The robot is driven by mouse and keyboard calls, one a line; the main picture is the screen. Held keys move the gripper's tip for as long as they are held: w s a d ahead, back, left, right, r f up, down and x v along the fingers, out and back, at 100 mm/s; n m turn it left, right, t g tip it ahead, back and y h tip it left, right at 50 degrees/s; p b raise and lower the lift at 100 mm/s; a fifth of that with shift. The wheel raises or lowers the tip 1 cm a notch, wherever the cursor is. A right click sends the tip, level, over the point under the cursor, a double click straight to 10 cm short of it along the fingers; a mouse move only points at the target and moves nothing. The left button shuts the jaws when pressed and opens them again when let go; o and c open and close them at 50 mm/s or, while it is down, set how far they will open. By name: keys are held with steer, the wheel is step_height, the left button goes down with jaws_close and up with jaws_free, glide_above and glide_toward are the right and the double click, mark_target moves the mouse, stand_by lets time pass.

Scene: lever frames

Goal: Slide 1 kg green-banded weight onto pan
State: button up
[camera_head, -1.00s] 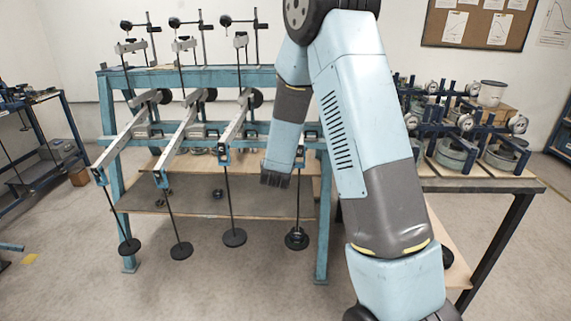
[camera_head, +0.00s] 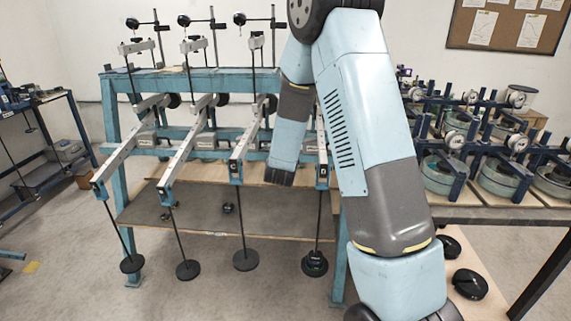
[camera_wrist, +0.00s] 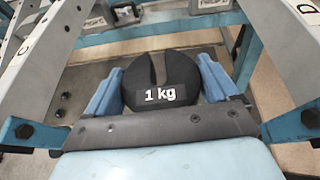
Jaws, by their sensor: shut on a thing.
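In the wrist view, my gripper (camera_wrist: 159,76) is shut on a black slotted weight (camera_wrist: 137,84) marked "1 kg". Its slot opens toward the top of the picture; no green band shows. The weight sits between levers marked C (camera_wrist: 48,45) and D (camera_wrist: 292,60). In the head view, my gripper (camera_head: 280,176) is at the front of the lever frame and the held weight cannot be made out. Round black pans hang on thin rods: first (camera_head: 132,264), second (camera_head: 188,270), third (camera_head: 246,261). The rightmost pan (camera_head: 315,271) has something dark stacked on it.
The blue lever frame (camera_head: 112,118) has a low wooden shelf behind the rods. Black weights (camera_head: 470,284) (camera_head: 450,247) lie on a low board at right. A bench at right holds dial apparatus (camera_head: 498,180). Grey floor is open in front of the pans.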

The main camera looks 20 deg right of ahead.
steer(key=shift+w+d+r, duration=0.1)
steer(key=shift+d, duration=0.25)
steer(key=shift+a, duration=0.1)
